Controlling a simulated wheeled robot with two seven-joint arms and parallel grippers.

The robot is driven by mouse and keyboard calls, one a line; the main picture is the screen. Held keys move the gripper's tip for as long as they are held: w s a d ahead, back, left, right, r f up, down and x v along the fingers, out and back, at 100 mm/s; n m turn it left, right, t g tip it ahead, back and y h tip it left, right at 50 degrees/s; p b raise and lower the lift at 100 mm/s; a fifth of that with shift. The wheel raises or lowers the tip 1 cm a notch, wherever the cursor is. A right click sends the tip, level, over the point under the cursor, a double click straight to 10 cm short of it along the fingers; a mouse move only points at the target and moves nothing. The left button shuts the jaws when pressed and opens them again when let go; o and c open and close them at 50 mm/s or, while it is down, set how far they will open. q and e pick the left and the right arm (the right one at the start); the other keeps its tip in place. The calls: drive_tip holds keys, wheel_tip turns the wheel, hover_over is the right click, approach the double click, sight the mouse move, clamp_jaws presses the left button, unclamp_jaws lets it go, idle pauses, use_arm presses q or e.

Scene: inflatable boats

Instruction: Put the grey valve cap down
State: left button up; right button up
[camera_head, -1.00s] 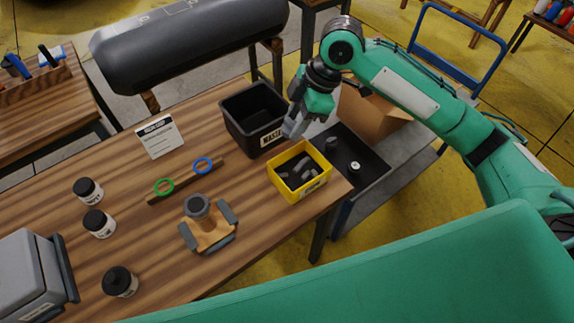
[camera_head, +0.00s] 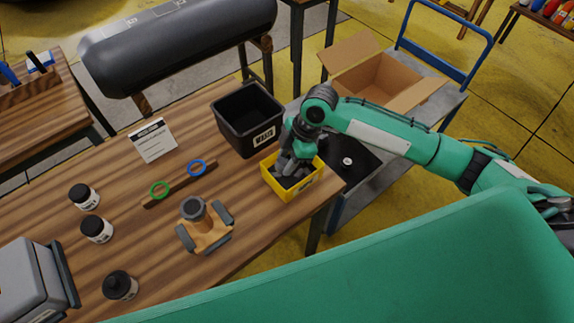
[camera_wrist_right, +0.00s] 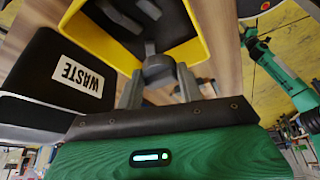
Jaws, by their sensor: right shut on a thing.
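My right gripper (camera_head: 288,168) is at the yellow bin (camera_head: 294,188), with its fingers pointing down over the bin's opening. In the right wrist view its fingers are shut on the grey valve cap (camera_wrist_right: 158,69), a dark grey round piece at the rim of the yellow bin (camera_wrist_right: 93,42). Several other grey pieces (camera_wrist_right: 122,17) lie inside the bin. In the head view the gripper hides the held cap and part of the bin's inside. I cannot tell whether the cap touches anything in the bin. My left gripper does not show.
A black waste bin (camera_head: 240,135) stands close behind the yellow bin. A valve on a wooden stand (camera_head: 205,226), a bar with green and blue rings (camera_head: 178,184) and black-lidded jars (camera_head: 97,229) stand to the left. A dark tray (camera_head: 362,180) lies beyond the table's right edge.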

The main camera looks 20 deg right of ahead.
drive_tip(key=shift+f, duration=1.95)
drive_tip(key=shift+f, duration=0.1)
drive_tip(key=shift+f, duration=0.1)
drive_tip(key=o, duration=0.9)
drive_tip(key=shift+f, duration=0.1)
drive_tip(key=shift+r, duration=0.45)
drive_tip(key=b+v, duration=0.1)
drive_tip(key=v, duration=1)
drive_tip(key=shift+d+r, duration=0.25)
drive_tip(key=shift+r, duration=0.1)
